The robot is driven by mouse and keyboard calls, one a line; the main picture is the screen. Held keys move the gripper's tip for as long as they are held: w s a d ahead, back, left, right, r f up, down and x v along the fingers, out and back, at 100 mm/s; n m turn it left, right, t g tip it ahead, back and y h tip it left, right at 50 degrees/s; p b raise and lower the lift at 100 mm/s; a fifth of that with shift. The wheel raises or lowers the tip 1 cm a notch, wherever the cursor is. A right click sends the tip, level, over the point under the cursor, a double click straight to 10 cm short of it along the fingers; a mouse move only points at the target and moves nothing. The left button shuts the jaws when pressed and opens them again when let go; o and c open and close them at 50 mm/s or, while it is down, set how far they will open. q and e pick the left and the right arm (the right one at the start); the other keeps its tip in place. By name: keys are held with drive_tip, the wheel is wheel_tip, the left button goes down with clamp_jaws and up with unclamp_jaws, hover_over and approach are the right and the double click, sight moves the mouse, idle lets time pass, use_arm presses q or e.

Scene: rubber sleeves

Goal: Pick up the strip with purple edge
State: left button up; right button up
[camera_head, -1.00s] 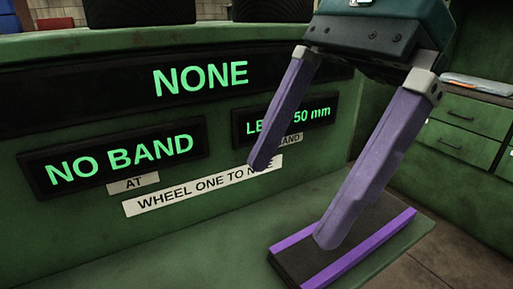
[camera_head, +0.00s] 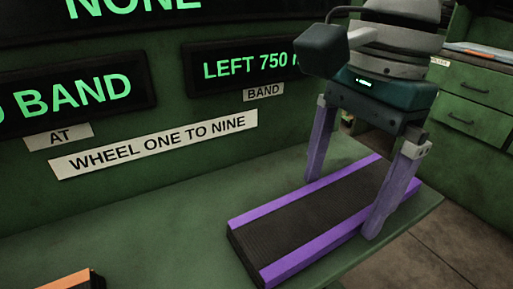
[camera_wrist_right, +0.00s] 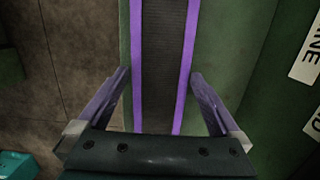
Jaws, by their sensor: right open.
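The strip with purple edges (camera_head: 312,218) lies flat on the green bench. It has a dark ribbed middle and a purple band along each long side. My right gripper (camera_head: 342,205) is open, with one purple finger on each side of the strip near its far right end. In the right wrist view the strip (camera_wrist_right: 163,60) runs between the two fingers of the gripper (camera_wrist_right: 160,80), with a gap on both sides. I cannot tell whether the fingertips touch the bench. My left gripper is not in view.
The green bench top (camera_head: 180,210) is clear left of the strip. An orange-edged strip (camera_head: 62,283) is partly cut off at the bottom left. A panel with displays (camera_head: 85,95) stands behind. Green drawers (camera_head: 470,90) stand at the right.

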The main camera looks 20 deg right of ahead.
drive_tip(key=shift+f, duration=0.4)
drive_tip(key=shift+c, duration=0.2)
drive_tip(key=c, duration=1.1)
